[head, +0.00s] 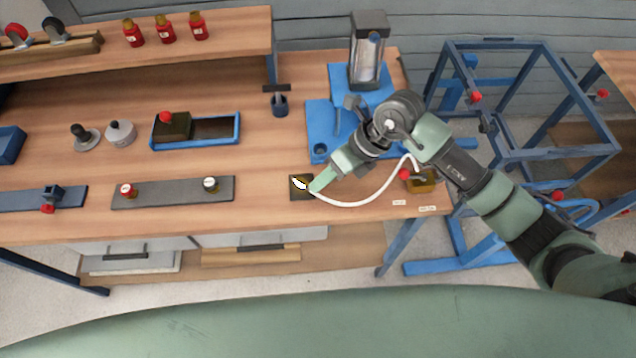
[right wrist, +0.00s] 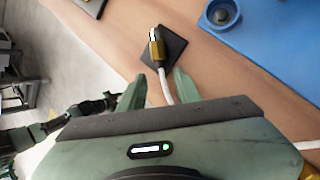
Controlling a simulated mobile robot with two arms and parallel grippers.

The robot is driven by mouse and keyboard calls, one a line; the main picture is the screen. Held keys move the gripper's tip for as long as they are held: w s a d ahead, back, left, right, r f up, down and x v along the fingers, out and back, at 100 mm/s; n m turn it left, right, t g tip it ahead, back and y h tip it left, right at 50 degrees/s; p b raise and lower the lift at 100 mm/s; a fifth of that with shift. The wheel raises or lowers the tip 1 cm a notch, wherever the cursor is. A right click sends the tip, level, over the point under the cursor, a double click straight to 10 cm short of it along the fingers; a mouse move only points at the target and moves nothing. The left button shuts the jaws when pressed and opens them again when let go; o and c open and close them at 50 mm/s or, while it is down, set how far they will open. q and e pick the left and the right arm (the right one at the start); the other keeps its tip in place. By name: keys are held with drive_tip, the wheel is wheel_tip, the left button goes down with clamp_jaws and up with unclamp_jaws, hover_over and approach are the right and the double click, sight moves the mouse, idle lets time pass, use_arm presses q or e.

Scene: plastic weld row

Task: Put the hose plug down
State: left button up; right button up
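The hose plug is a brass-coloured fitting with a pale tip (head: 299,183) on the end of a white hose (head: 352,204). It lies over a small dark square pad (head: 299,195) near the bench's front edge. In the right wrist view the plug (right wrist: 157,48) lies over the pad (right wrist: 176,51), just beyond my fingertips. My right gripper (head: 316,187) is open, and its fingers (right wrist: 158,88) stand apart on either side of the hose, with gaps showing. A green and dark arm part at the left of the right wrist view may be my left arm; its fingers are unclear.
The hose runs right to a brass block (head: 422,183) with a red knob. A blue fixture (head: 322,117) stands behind the gripper. A grey strip (head: 165,193) with two knobs lies to the left. Bare wood surrounds the pad's left and front.

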drive_tip(key=b+v, duration=0.1)
drive_tip(key=v, duration=0.7)
drive_tip(key=shift+d+r, duration=0.2)
